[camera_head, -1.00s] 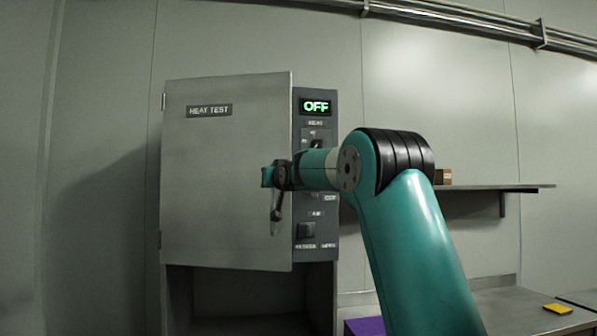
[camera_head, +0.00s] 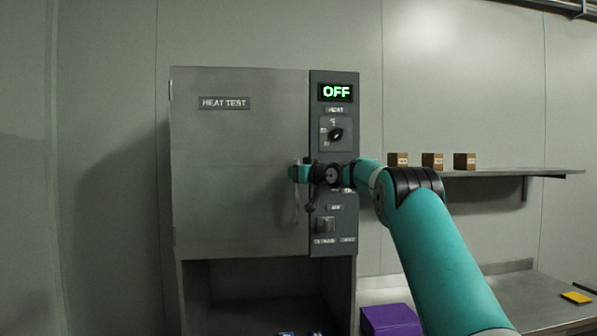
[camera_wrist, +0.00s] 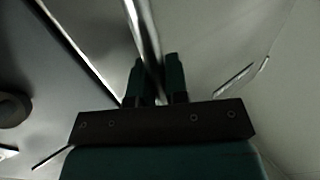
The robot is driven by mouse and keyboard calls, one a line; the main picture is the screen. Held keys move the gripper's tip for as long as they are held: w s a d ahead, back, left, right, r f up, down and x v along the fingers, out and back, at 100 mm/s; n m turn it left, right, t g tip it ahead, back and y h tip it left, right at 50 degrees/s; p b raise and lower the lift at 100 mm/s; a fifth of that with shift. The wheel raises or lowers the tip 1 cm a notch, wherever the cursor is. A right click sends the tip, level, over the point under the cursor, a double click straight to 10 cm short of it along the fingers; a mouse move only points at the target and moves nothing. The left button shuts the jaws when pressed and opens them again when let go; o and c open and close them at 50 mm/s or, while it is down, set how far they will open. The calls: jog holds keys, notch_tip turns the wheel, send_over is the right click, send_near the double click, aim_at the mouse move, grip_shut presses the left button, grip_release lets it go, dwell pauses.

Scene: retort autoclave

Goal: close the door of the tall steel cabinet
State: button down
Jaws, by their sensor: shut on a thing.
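The tall steel cabinet (camera_head: 181,300) stands left of centre in the head view. Its grey door (camera_head: 235,150), labelled HEAT TEST, covers the upper part and looks flush or nearly flush with the control panel (camera_head: 345,210); I cannot tell if it is latched. My gripper (camera_head: 298,173) is at the door's right edge. In the wrist view, my gripper (camera_wrist: 160,82) is shut on the door handle (camera_wrist: 146,35), a shiny metal bar running between its two fingers.
The panel has a lit OFF display (camera_head: 336,92) and a black knob (camera_head: 336,134). Below the door is an open bay with small blue items (camera_head: 315,333). A purple box (camera_head: 391,320) stands right. A wall shelf (camera_head: 500,172) bears three brown boxes (camera_head: 432,160).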

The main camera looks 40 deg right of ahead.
jog(key=shift+a, duration=0.1)
jog(key=c, duration=1.4)
grip_release()
jog(key=shift+w, duration=0.1)
jog(key=shift+o, duration=1.2)
jog(key=shift+w+f, duration=0.2)
jog(key=s+d+b, duration=0.1)
jog(key=s+b, duration=1)
jog(key=s, duration=0.6)
jog(key=shift+s+d, duration=0.15)
jog(key=shift+s, duration=0.25)
jog(key=shift+r, duration=0.1)
